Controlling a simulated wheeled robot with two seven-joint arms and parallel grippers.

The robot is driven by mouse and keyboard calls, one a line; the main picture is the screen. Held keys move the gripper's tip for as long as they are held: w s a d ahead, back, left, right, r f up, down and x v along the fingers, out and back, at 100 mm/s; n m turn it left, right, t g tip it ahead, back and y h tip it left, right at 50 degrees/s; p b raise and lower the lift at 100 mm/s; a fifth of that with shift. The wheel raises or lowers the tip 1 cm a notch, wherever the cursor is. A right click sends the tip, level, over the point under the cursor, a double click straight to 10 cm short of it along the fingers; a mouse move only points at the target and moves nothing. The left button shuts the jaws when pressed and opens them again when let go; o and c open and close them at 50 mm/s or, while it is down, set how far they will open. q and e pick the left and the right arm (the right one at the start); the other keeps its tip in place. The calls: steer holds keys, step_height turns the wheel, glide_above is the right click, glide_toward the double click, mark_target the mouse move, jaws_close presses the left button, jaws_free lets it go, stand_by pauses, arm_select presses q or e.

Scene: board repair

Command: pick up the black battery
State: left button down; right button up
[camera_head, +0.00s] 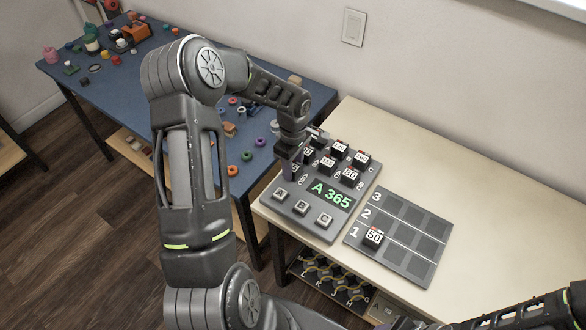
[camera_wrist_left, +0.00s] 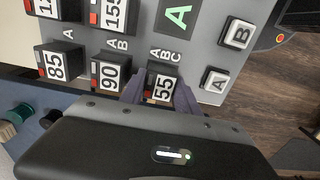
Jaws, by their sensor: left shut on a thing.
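Several black batteries with white number labels stand on a grey board (camera_head: 285,219) with a green "A 365" display. My left gripper (camera_head: 291,170) is at the board's left side. In the left wrist view its two fingers (camera_wrist_left: 160,97) are shut on the black battery labelled 55 (camera_wrist_left: 162,83), one on each side. I cannot tell whether this battery is seated or lifted. Beside it are batteries labelled 90 (camera_wrist_left: 111,77) and 85 (camera_wrist_left: 57,65). Another black battery labelled 50 (camera_head: 373,237) lies in row 1 of a grey tray (camera_head: 420,279). My right gripper is out of view.
The board has A, B and C buttons (camera_head: 301,208) at its front. The cream table (camera_head: 480,190) is clear to the right. A blue table (camera_head: 120,90) with small coloured parts is at the left. A shelf with several dark items (camera_head: 330,276) is below.

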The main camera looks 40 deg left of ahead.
mark_target(294, 165)
arm_select(q)
steer(key=shift+w+r, duration=0.1)
steer(key=shift+r, duration=0.5)
step_height(294, 165, up, 9)
steer(key=shift+f+b, duration=0.1)
steer(key=shift+b, duration=0.95)
steer(key=shift+d+f, duration=0.1)
steer(key=shift+d, duration=0.05)
